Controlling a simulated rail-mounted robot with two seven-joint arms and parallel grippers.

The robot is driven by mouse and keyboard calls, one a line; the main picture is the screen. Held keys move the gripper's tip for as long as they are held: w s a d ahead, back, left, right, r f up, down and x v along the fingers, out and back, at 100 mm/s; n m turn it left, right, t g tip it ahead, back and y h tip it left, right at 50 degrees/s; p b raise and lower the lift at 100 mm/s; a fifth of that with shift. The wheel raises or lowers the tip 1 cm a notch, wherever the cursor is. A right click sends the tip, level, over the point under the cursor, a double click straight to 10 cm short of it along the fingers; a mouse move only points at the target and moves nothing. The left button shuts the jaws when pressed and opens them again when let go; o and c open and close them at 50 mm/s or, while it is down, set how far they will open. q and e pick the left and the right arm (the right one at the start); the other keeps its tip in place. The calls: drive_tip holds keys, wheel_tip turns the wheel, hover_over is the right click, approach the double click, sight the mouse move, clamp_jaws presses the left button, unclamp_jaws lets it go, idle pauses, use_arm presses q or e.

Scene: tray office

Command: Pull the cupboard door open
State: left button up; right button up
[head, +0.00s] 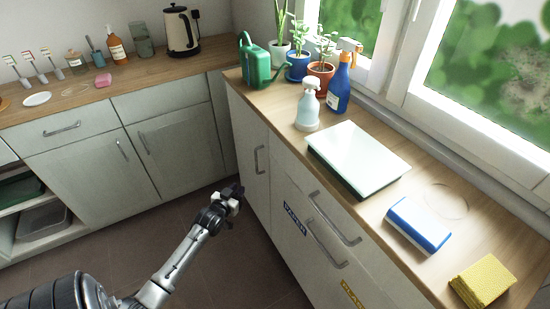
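The near cupboard door (246,135) on the right-hand counter looks shut, with an upright metal handle (260,160). My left gripper (236,188) is below and left of that handle, in front of the door's left edge in the picture, and not on the handle. Its fingers are small and dark, so I cannot tell whether they are open or whether they touch the door. Two more cupboard doors, a left one (85,180) and a right one (180,150), are shut under the back counter. My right gripper is not in view.
Drawers (318,215) with bar handles adjoin the near door. On the right counter stand a green watering can (255,65), a blue spray bottle (340,88), a white tray-like slab (358,157) and a yellow sponge (482,280). The brown floor (235,255) is clear.

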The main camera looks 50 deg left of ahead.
sight(256, 164)
use_arm(q)
drive_tip(key=w+a+b, duration=0.1)
drive_tip(key=w+b, duration=0.1)
drive_tip(key=w, duration=0.1)
drive_tip(key=w+a+r+t+b, duration=0.1)
drive_tip(key=w+a+b, duration=0.1)
drive_tip(key=w, duration=0.2)
drive_tip(key=w+a+r+t+b, duration=0.1)
drive_tip(key=w, duration=0.2)
drive_tip(key=shift+w+a+r+b, duration=0.15)
drive_tip(key=shift+w+r+b, duration=0.1)
drive_tip(key=shift+b, duration=0.15)
drive_tip(key=shift+b+x, duration=0.4)
drive_tip(key=shift+x, duration=0.6)
drive_tip(key=shift+r, duration=0.1)
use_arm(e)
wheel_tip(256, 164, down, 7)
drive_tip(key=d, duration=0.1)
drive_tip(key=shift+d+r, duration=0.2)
use_arm(q)
drive_tip(key=shift+c, duration=0.3)
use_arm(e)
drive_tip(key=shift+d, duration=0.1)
use_arm(q)
clamp_jaws()
